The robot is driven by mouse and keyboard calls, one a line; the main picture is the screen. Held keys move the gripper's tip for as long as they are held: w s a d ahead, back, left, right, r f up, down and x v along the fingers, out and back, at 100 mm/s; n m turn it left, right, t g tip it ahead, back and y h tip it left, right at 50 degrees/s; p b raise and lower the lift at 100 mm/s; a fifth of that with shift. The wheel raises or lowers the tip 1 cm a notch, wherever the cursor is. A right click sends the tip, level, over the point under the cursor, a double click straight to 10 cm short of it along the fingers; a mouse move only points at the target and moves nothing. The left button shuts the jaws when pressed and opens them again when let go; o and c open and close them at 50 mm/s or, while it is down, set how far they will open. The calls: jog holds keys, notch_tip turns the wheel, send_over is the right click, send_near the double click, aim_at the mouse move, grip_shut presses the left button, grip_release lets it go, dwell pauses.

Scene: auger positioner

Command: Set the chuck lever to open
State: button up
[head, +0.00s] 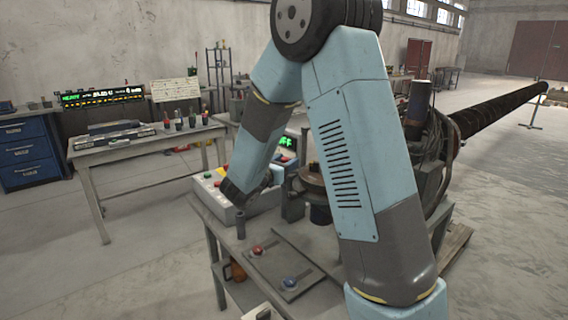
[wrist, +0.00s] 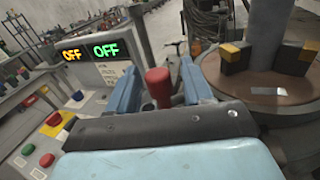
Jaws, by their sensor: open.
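A red-topped knob or lever handle (wrist: 158,84) stands upright between the two blue fingers of my gripper (wrist: 158,72) in the wrist view. The fingers are open on either side of it, with a gap visible on the left; I cannot tell whether either touches it. Its lower part is hidden by my gripper body, and no label on it can be read. In the head view my arm reaches down to the control box (head: 238,213), and my fingertips cannot be made out. Beside it in the wrist view is a round chuck-like disc (wrist: 270,88) with yellow-black blocks.
The display (wrist: 88,52) reads OFF in orange and OFF in green. A red button (wrist: 47,160) and a green button (wrist: 28,149) sit left of my gripper. A red knob (head: 257,250) and a blue knob (head: 290,282) sit on a plate nearer the front.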

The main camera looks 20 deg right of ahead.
grip_shut()
dwell(0.3)
